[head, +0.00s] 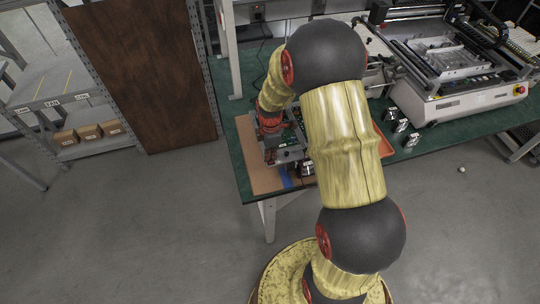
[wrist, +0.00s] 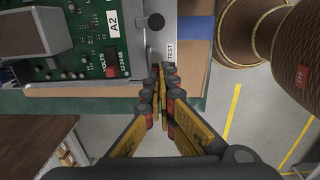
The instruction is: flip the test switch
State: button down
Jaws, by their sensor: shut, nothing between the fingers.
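The test switch (wrist: 151,52) looks like a small metal toggle on the grey panel (wrist: 186,25), beside a label reading TEST. In the head view the panel assembly is small and partly covered by my arm.
A green circuit board (wrist: 85,50) with a metal box (wrist: 32,30), a red voltage switch (wrist: 111,71) and a black knob (wrist: 156,21) lies beside the fingers. Blue tape (wrist: 195,29) is on the right. The green table (head: 425,147) carries a large machine (head: 445,95).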

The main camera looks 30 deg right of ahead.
jog(key=shift+s+a+f, duration=0.1)
jog(key=shift+s+f, duration=0.2)
jog(key=shift+f, duration=0.2)
jog(key=shift+s+a+f, duration=0.15)
jog(key=shift+s+a, duration=0.05)
jog(key=shift+s, duration=0.5)
notch_tip(320, 180, up, 15)
jog(key=w+p, duration=0.2)
jog(key=p, duration=0.3)
jog(key=shift+w+d, duration=0.2)
jog(key=shift+d, duration=0.2)
